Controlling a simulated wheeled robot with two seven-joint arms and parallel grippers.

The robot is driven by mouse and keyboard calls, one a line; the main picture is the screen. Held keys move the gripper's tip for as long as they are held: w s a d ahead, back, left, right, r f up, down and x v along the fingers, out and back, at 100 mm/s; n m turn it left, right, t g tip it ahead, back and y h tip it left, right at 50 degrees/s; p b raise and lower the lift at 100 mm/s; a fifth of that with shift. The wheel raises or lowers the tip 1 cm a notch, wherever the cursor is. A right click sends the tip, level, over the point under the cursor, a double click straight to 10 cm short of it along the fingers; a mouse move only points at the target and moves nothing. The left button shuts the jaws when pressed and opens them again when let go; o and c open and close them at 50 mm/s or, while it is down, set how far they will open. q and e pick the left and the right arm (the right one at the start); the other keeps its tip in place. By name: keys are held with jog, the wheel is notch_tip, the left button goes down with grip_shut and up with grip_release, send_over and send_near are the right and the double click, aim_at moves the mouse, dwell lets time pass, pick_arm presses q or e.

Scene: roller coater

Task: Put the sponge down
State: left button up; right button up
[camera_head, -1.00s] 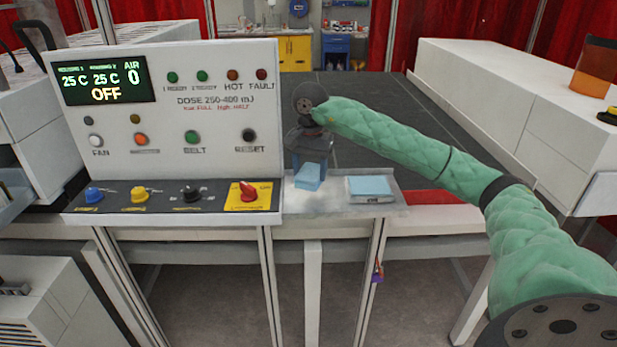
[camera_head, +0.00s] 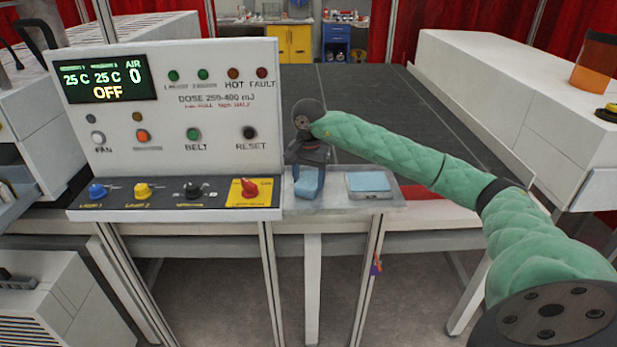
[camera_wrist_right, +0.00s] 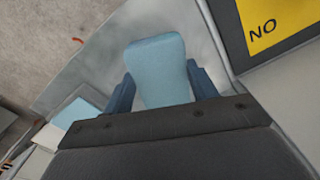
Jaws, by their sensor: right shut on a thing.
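The light blue sponge (camera_head: 306,183) is at the left part of the grey metal tray (camera_head: 335,200), right of the control panel. My right gripper (camera_head: 308,176) points down over it, with its fingers on both sides of the sponge. In the right wrist view the sponge (camera_wrist_right: 158,72) sits between the two dark blue fingers (camera_wrist_right: 162,92), which are shut on it. Whether the sponge's underside touches the tray cannot be told. My left gripper is not in view.
A flat light blue pad (camera_head: 368,181) in a shallow holder lies on the tray, right of the sponge. The control panel (camera_head: 170,120) with its red knob (camera_head: 250,187) stands close on the left. The dark belt (camera_head: 385,110) lies behind.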

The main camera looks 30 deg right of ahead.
aim_at(308, 181)
jog(key=shift+f, duration=0.15)
jog(key=o, duration=1)
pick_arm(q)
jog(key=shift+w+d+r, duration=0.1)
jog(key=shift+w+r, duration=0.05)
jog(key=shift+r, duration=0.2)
pick_arm(e)
jog(key=shift+r, duration=0.2)
jog(key=shift+r, duration=0.35)
pick_arm(q)
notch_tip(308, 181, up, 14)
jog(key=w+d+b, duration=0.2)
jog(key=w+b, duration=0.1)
jog(key=b, duration=0.1)
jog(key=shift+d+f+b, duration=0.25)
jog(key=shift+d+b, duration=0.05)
pick_arm(e)
jog(key=shift+r, duration=5.6)
